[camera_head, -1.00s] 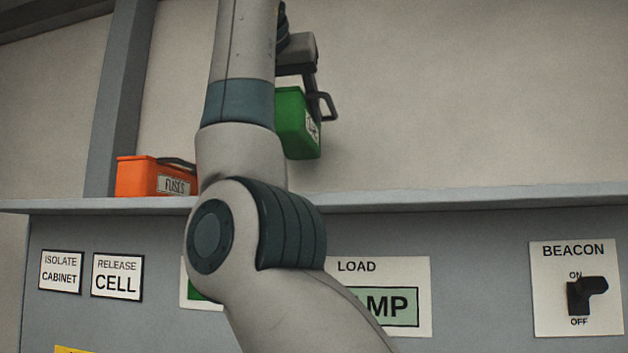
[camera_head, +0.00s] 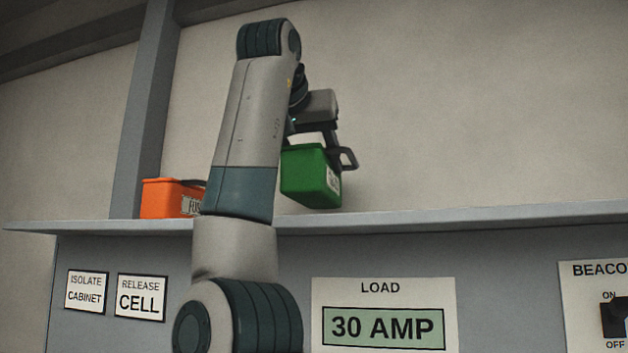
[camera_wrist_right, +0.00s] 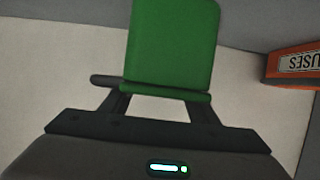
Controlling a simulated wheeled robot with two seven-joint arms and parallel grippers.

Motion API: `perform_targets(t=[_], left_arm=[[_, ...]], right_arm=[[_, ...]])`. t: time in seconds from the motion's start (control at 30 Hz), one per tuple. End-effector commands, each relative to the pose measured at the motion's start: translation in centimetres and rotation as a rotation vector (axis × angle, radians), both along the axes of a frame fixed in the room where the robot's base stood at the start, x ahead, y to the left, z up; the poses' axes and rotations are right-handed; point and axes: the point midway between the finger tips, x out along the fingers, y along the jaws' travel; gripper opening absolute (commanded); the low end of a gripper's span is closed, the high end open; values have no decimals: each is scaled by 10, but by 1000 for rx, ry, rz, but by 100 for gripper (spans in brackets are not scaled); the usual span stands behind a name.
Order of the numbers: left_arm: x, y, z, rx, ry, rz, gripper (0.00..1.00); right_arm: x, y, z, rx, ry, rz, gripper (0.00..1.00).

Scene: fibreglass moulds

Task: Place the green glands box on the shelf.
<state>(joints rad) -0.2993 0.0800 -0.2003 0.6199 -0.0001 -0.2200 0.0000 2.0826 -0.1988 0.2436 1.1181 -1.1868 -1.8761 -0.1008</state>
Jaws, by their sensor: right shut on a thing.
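The green box (camera_head: 308,172) with a black handle and a pale label hangs from my right gripper (camera_head: 328,138). The gripper is shut on its handle. The box is slightly tilted, with its lower edge close above the shelf (camera_head: 450,214) in the picture; I cannot tell if it touches. In the right wrist view the green box (camera_wrist_right: 172,45) lies beyond the fingers of my right gripper (camera_wrist_right: 158,104). My right arm stands in front of part of the shelf. My left gripper is not in view.
An orange FUSES box (camera_head: 165,200) stands on the shelf to the left, partly behind my arm, beside a grey post (camera_head: 148,110). It also shows in the right wrist view (camera_wrist_right: 293,65). The shelf right of the green box is clear. A panel with signs is below.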

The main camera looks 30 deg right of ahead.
Motion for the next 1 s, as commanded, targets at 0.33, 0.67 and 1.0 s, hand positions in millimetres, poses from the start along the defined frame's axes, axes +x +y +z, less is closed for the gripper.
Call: perform_targets(t=[0.33,0.67,1.0], left_arm=[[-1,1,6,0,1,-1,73],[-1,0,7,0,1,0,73],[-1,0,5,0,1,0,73]], right_arm=[[1,0,-25,1,-1,0,23],[0,0,-34,-1,-1,0,23],[0,0,-37,0,1,0,73]])
